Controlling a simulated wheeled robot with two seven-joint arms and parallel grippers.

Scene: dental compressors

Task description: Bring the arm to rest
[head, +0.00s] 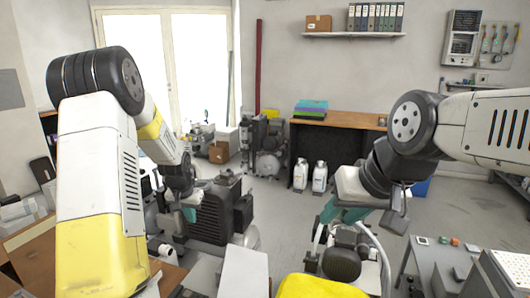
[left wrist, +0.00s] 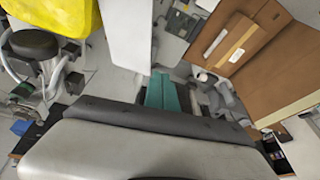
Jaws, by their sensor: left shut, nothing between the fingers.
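My left arm comes in from the left in the head view and hangs down in front of the dark ribbed compressor (head: 212,212). My left gripper (head: 189,213) has teal fingers. In the left wrist view the fingers (left wrist: 164,92) lie close together, shut and empty. My right arm comes in from the right.
A wooden-topped bench (head: 345,124) stands by the back wall, with two white bottles (head: 319,176) on the floor before it. A grey table (head: 432,262) is at the lower right. Cardboard (left wrist: 250,45) shows in the left wrist view. Open floor lies right of centre.

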